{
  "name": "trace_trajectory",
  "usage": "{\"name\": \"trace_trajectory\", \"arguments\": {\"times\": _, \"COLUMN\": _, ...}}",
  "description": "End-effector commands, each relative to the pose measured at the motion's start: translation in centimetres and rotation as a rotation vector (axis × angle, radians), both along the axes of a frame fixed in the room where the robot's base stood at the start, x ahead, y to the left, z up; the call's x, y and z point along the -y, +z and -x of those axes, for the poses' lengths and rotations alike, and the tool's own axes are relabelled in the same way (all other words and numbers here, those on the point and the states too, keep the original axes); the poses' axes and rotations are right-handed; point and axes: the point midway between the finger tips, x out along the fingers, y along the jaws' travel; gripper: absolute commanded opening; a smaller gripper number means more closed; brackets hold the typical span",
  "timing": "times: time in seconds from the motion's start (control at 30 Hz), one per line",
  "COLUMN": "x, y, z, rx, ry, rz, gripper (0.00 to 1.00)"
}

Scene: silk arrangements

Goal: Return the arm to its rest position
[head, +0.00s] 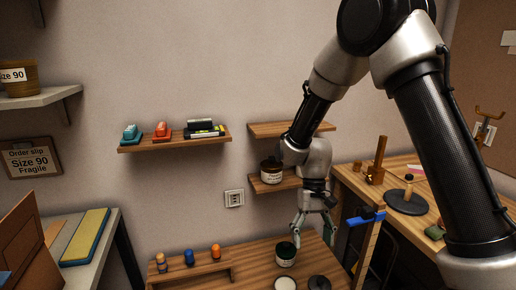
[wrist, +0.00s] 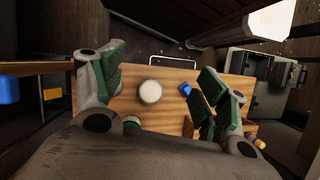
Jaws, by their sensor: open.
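My gripper (head: 312,238) hangs from my arm over the wooden table (head: 250,262), fingers pointing down and spread apart. In the wrist view my gripper (wrist: 158,72) also shows its green-padded fingers wide apart with nothing held between them. A dark green jar (head: 286,256) with a pale label stands on the table close to the left finger. In the wrist view only a small part of the jar (wrist: 131,123) shows beside the left finger. My arm reaches down from the upper right of the head view.
A white round piece (head: 285,284) and a dark round piece (head: 319,282) lie near the jar. A brown jar (head: 271,171) stands on a wall shelf close to my wrist. A blue clamp (head: 366,217) is to the right.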

Motion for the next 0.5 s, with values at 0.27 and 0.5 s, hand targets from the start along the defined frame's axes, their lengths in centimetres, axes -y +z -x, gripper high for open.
{"name": "trace_trajectory", "arguments": {"times": 0.27, "x": 9.2, "y": 12.2, "z": 4.1, "rx": 0.194, "ry": 0.067, "rz": -0.029, "gripper": 0.74}}
{"name": "trace_trajectory", "arguments": {"times": 0.5, "x": 15.7, "y": 18.8, "z": 9.5, "rx": 0.403, "ry": 0.037, "rz": -0.012, "gripper": 0.74}}
